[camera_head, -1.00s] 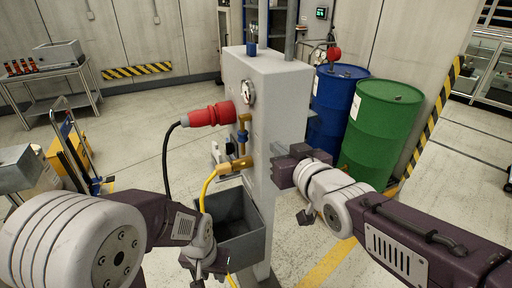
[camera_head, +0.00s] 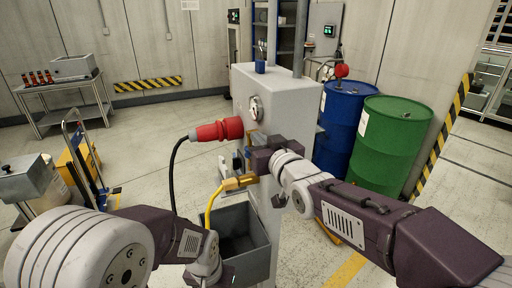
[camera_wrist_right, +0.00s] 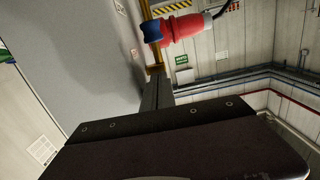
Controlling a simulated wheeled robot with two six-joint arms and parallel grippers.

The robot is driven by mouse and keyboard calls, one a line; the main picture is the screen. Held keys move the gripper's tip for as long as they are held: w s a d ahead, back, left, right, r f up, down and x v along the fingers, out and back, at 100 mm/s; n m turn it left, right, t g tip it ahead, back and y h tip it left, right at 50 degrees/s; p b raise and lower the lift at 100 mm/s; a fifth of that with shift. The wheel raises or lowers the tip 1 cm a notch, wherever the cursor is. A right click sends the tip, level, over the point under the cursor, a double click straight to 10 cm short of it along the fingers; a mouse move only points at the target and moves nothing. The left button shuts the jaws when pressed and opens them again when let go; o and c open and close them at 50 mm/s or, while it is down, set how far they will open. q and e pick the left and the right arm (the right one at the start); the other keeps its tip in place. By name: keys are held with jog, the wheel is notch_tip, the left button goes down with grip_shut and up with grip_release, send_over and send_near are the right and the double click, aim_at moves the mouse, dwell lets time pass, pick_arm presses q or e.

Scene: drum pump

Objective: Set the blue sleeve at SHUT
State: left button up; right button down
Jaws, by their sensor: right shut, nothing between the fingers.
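The blue sleeve (camera_wrist_right: 152,30) sits around the upright brass pipe in the right wrist view, with the red plug (camera_wrist_right: 182,28) behind it. In the head view a bit of blue (camera_head: 248,153) shows beside my right gripper, which hides most of that spot. My right gripper (camera_head: 258,160) is at the front of the grey cabinet by the brass pipework. Its fingers (camera_wrist_right: 157,88) are shut and empty, with the tips just below the sleeve in the wrist picture; I cannot tell if they touch the pipe. My left gripper (camera_head: 200,276) hangs low at the bottom edge, its jaws unclear.
The grey cabinet (camera_head: 283,90) stands in the middle, with a red plug and black cable on its face and a yellow hose (camera_head: 211,205) below. A grey open bin (camera_head: 245,262) is under the pipework. Blue (camera_head: 340,118) and green (camera_head: 393,140) drums stand to the right.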

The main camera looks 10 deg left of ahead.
pick_arm(q)
jog(key=shift+f+b, duration=0.2)
jog(key=shift+b, duration=0.1)
pick_arm(e)
jog(key=shift+w+a+f, duration=0.15)
jog(key=shift+w+f, duration=0.05)
jog(key=shift+f, duration=0.45)
jog(key=shift+w+a+f, duration=0.1)
jog(key=shift+w+f, duration=0.1)
jog(key=shift+f, duration=0.5)
jog(key=shift+w+a+f, duration=0.15)
jog(key=shift+w+f, duration=0.05)
jog(key=shift+f, duration=0.45)
